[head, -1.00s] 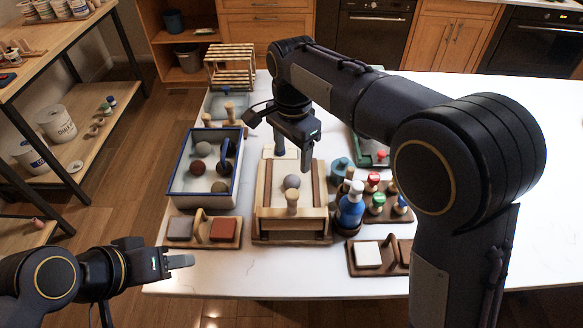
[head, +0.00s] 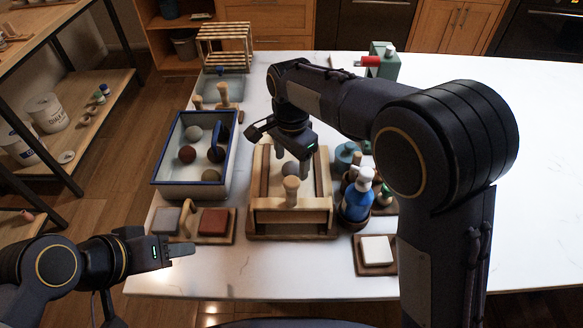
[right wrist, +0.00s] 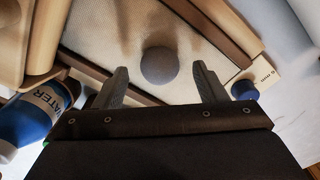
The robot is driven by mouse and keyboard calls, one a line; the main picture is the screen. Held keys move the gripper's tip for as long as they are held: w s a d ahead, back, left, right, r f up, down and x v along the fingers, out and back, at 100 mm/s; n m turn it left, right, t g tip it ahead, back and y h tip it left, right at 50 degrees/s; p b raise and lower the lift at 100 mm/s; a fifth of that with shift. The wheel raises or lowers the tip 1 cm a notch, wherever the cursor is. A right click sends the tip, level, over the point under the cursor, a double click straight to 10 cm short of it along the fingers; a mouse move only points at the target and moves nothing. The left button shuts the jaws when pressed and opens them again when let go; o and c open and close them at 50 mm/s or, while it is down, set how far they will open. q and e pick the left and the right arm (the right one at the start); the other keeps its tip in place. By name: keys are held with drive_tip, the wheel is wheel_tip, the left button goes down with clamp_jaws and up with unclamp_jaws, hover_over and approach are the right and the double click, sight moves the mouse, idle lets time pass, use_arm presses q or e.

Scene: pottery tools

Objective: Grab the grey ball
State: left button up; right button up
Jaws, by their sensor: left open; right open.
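A grey ball (head: 290,169) lies in the wooden frame tray (head: 262,185) at the middle of the table, partly covered by my right gripper in the head view. In the right wrist view the grey ball (right wrist: 160,65) lies ahead, between the lines of the two fingers and beyond their tips. My right gripper (head: 296,160) is open and empty, pointing down over the tray. Another grey ball (head: 193,132) is in the blue-rimmed box (head: 235,150) with darker balls. My left gripper (head: 182,250) is open and empty, off the table's near left side.
A wooden knob (head: 291,188) stands at the tray's near side. A blue water bottle (head: 357,195) stands right of the tray; it also shows in the right wrist view (right wrist: 28,118). Sponge blocks (head: 214,221) sit at the near left. The table's right side is largely clear.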

wheel_tip(320, 180, down, 2)
drive_tip(key=shift+f, duration=0.1)
drive_tip(key=c, duration=1.1)
drive_tip(key=shift+o, duration=0.2)
